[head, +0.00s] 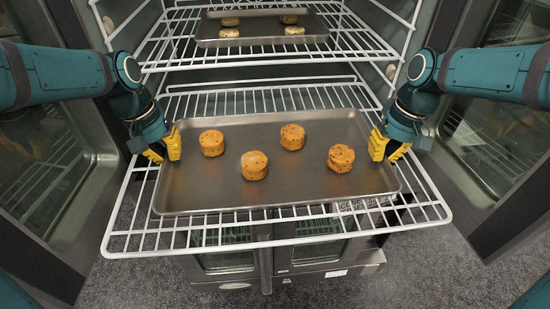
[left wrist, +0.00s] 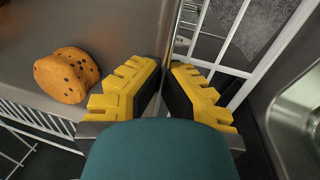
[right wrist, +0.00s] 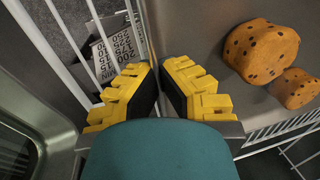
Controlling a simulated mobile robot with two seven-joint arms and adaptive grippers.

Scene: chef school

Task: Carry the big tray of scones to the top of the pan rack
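The big metal tray (head: 310,185) lies on a pulled-out white wire oven shelf, with several round golden scones (head: 254,165) spread on it. My left gripper (head: 172,146) is at the tray's left rim; in the left wrist view its yellow fingers (left wrist: 166,66) close from both sides of the rim. My right gripper (head: 387,147) is at the right rim, and in the right wrist view its fingers (right wrist: 158,64) pinch the rim likewise. Scones also show beside the fingers in the left wrist view (left wrist: 66,75) and right wrist view (right wrist: 261,51). I cannot make out the pan rack.
A smaller tray (head: 262,40) with several scones sits on the upper oven shelf (head: 180,55). The lower shelf's wire front (head: 280,240) sticks out past the big tray. Open oven doors with glass stand at left (head: 50,170) and right (head: 490,150), close outside my arms.

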